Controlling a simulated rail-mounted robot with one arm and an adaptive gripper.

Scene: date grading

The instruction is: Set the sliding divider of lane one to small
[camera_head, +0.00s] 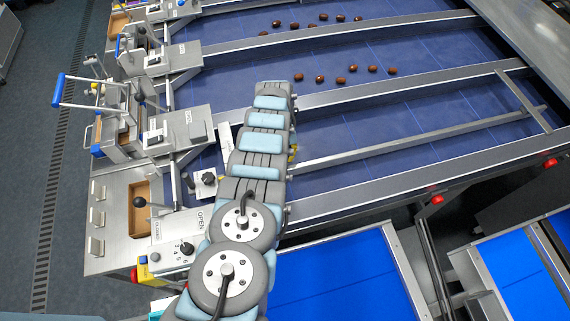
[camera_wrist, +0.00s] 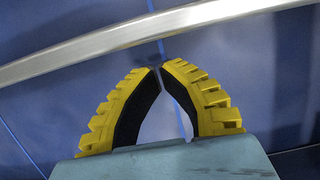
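A thin silver bar (camera_head: 420,137) lies slantwise across the blue belt of the nearest lane in the head view. It looks like the sliding divider, but I see no lane number. In the wrist view a silver bar (camera_wrist: 120,42) crosses the top of the picture, just beyond my fingertips and not between them. My gripper (camera_wrist: 161,68) has yellow ribbed fingers with black pads, and their tips all but meet with nothing between them. In the head view my arm hides most of the gripper; a bit of yellow shows beside the bar's left end. Whether it touches the bar is unclear.
Wider fixed rails (camera_head: 400,190) border the lane. Dates (camera_head: 341,82) lie on belts farther back. Blue chutes (camera_head: 340,275) lie in front.

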